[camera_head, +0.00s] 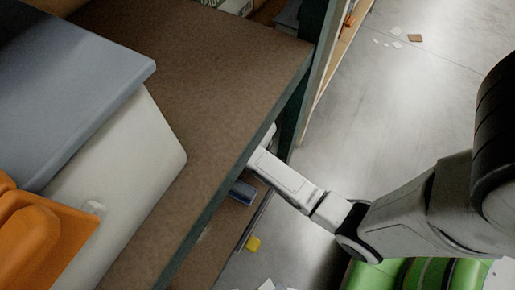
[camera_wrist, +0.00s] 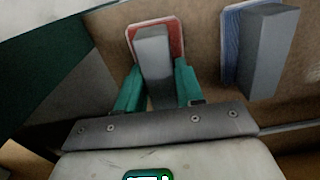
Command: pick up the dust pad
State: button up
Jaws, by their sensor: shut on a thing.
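Two flat pads with grey block handles show in the wrist view, and either could be the dust pad. A red pad with a pale rim (camera_wrist: 173,30) is straight ahead. My gripper (camera_wrist: 158,86) has its green fingers on both sides of the red pad's grey handle and is shut on it. A blue pad (camera_wrist: 231,45) with a grey handle lies to the right, apart from my fingers. In the head view my gripper is hidden under the upper shelf. A dark blue-grey item (camera_head: 243,190) shows on the lower shelf there.
The brown upper shelf (camera_head: 215,75) overhangs the lower one. It carries a large pale container with a grey-blue lid (camera_head: 75,85) and an orange item (camera_head: 40,235). A dark green rack post (camera_head: 305,90) stands close beyond my arm.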

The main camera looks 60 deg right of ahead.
jog(key=c, duration=0.3)
jog(key=shift+c, duration=0.2)
jog(key=shift+r+p, duration=0.5)
jog(key=shift+r, duration=0.3)
jog(key=s+a+r+p, duration=0.7)
jog(key=s+r+p, duration=0.2)
jog(key=s+r, duration=0.2)
jog(key=shift+s+r+p, duration=0.25)
jog(key=shift+s+p, duration=0.15)
jog(key=shift+s, duration=0.15)
